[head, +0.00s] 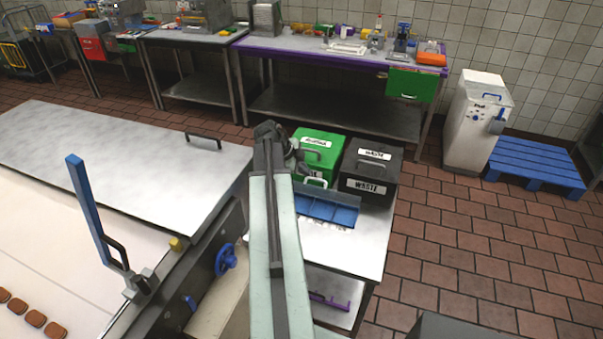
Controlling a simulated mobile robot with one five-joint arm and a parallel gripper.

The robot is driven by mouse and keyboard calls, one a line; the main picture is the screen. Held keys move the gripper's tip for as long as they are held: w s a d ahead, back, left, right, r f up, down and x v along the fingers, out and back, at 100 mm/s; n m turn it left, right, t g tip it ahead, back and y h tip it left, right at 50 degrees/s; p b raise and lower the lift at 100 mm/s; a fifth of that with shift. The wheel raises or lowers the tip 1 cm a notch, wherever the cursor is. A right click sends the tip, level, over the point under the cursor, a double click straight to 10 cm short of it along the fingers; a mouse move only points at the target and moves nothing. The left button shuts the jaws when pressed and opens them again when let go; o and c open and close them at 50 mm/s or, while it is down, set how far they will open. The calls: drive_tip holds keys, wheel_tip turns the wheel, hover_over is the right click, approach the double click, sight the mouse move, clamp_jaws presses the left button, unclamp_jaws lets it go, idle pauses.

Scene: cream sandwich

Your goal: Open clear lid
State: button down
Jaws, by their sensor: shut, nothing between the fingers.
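A broad flat grey lid (110,158) with a black handle (203,141) near its right end lies flat over the far part of the machine at the left. It looks opaque and metallic; I see no plainly clear lid. My arm reaches up the middle of the head view, right of the grey lid. My gripper (297,158) is small and dark here, partly hidden behind my arm, in front of the green bin and apart from the black handle. It is shut and appears empty.
A green bin (318,139), a black waste bin (372,168) and a blue tray (328,208) stand on a steel table (368,240). A blue upright bar (88,205) rises over the belt with brown biscuits (35,319). Open tiled floor lies right.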

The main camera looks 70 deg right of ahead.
sight(313, 188)
drive_tip(key=b+x, duration=0.4)
drive_tip(key=x, duration=0.2)
drive_tip(key=shift+w+a+f, duration=0.15)
drive_tip(key=shift+s+d+f+b, duration=0.25)
drive_tip(key=shift+d+f+b, duration=0.05)
drive_tip(key=shift+b, duration=0.05)
drive_tip(key=shift+r, duration=0.1)
